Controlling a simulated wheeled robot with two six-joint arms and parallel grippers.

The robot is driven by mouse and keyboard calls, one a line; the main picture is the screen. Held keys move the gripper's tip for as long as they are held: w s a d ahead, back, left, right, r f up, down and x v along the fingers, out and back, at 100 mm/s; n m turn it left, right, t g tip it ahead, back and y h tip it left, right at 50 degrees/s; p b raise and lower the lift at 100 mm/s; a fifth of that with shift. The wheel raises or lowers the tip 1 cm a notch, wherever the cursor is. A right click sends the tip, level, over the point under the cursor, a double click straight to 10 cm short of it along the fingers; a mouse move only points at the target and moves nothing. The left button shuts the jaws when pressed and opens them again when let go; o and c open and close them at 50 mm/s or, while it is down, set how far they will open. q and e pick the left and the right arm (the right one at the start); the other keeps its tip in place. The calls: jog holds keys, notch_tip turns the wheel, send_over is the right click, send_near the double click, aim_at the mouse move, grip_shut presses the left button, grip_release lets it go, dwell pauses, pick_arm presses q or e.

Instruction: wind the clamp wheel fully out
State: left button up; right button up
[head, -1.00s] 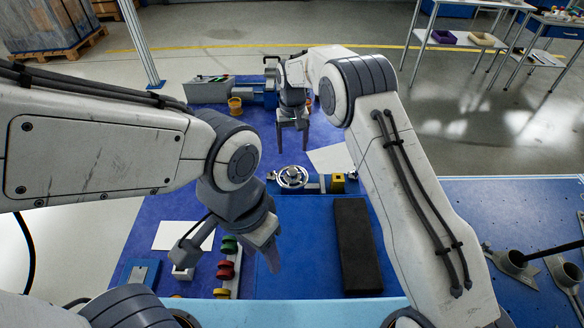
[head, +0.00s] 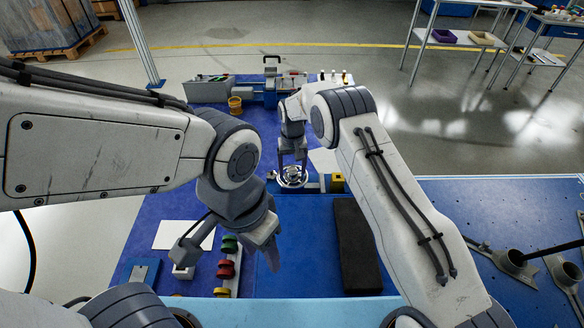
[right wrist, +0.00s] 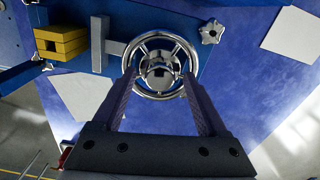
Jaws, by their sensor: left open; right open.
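The clamp wheel (head: 293,179) is a shiny chrome handwheel with a hub, on the blue clamp fixture (head: 315,185) in the middle of the bench. It also shows in the right wrist view (right wrist: 160,37), with its spokes and hub facing the camera. My right gripper (head: 291,164) is open over the wheel from the far side. In the right wrist view its two fingers (right wrist: 160,80) point at the wheel, one toward each side of the hub; I cannot tell whether they touch it. My left gripper (head: 228,252) is open and empty, low at the left above the bench.
A black pad (head: 356,246) lies in front of the fixture. Red and green knobs (head: 227,266) stand in a row below my left gripper. A yellow block (head: 337,182) sits at the fixture's right end. A larger blue vise (head: 275,88) stands at the back.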

aim_at(292, 171)
grip_shut()
jog(key=shift+n, duration=0.8)
grip_release()
notch_tip(292, 171, up, 10)
jog(key=shift+r, duration=0.25)
